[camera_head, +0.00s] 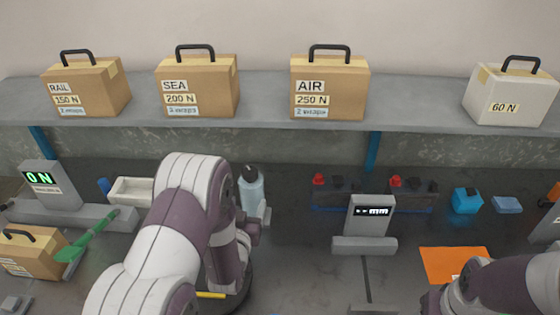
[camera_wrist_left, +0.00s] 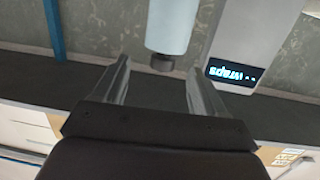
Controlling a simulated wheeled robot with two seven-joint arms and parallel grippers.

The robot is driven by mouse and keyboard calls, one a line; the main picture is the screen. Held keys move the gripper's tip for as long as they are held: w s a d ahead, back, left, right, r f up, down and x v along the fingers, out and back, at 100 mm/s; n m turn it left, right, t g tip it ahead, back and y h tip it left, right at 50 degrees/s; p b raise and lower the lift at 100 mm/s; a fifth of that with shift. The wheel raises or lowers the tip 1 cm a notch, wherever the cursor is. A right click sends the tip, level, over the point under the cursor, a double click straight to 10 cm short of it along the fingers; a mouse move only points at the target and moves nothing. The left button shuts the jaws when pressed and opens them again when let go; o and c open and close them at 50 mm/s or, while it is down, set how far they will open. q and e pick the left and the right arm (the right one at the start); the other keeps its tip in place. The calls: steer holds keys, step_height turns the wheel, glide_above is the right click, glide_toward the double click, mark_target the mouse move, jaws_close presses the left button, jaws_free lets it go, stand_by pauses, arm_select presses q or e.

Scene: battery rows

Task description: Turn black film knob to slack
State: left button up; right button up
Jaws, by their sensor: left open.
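The black film knob (camera_head: 249,172) sits on top of an upright pale blue film roll (camera_head: 251,195) behind my left arm. In the left wrist view, which is upside down, the knob (camera_wrist_left: 162,62) shows at the end of the pale blue roll (camera_wrist_left: 170,25). My left gripper (camera_head: 263,214) is in front of the roll, mostly hidden by my arm. In the wrist view its two fingers (camera_wrist_left: 158,70) are spread and empty, with the knob appearing between them; whether they touch it I cannot tell. Only my right arm's links show, at the lower right.
A grey post with a lit wraps display (camera_wrist_left: 235,74) stands beside the roll. A thickness gauge (camera_head: 370,215) and dark battery rows (camera_head: 340,195) are to the right. A force readout (camera_head: 50,185), a green-handled tool (camera_head: 95,238) and a carton (camera_head: 30,255) are left. A shelf (camera_head: 265,110) holds labelled boxes.

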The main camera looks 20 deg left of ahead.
mark_target(251, 166)
arm_select(q)
steer(key=shift+t, duration=0.7)
steer(key=w+a+r, duration=0.1)
steer(key=w, duration=0.3)
steer(key=w+a+p, duration=0.1)
steer(key=w, duration=0.2)
steer(key=w+a+r+p, duration=0.1)
steer(key=w, duration=0.3)
steer(key=shift+w+a+r, duration=0.2)
steer(key=shift+w+r, duration=0.1)
steer(key=shift+w+d, duration=0.1)
steer(key=shift+w, duration=0.2)
arm_select(e)
steer(key=shift+s+a+r, duration=0.15)
steer(key=shift+a+r, duration=0.1)
steer(key=shift+r, duration=0.4)
steer(key=shift+s+a+r, duration=0.1)
steer(key=shift+a+r, duration=0.1)
steer(key=shift+r, duration=0.4)
arm_select(q)
steer(key=c, duration=1)
